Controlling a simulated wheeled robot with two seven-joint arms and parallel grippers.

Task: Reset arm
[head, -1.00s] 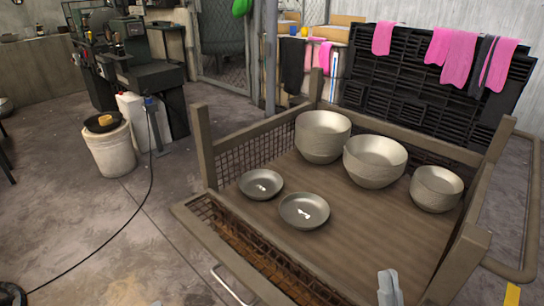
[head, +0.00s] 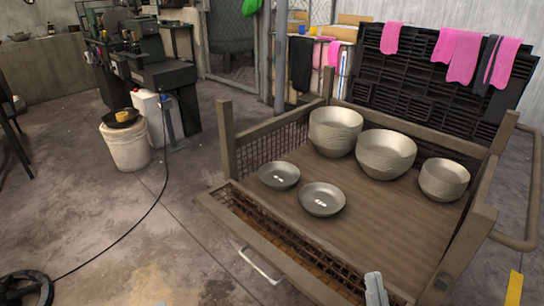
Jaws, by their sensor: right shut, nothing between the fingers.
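My right gripper (head: 376,289) shows at the bottom edge of the head view, in front of the crate's near right corner. Its grey fingers are together with nothing between them. It is apart from the bowls. Two shallow bowls, one at the left (head: 279,174) and one nearer (head: 322,198), lie apart on the crate floor.
The brown crate (head: 400,225) has mesh sides, corner posts and a lowered front panel with a metal handle (head: 262,266). A white bucket (head: 126,145) with a black pan stands left, near a dark machine (head: 150,65). A black cable crosses the open floor.

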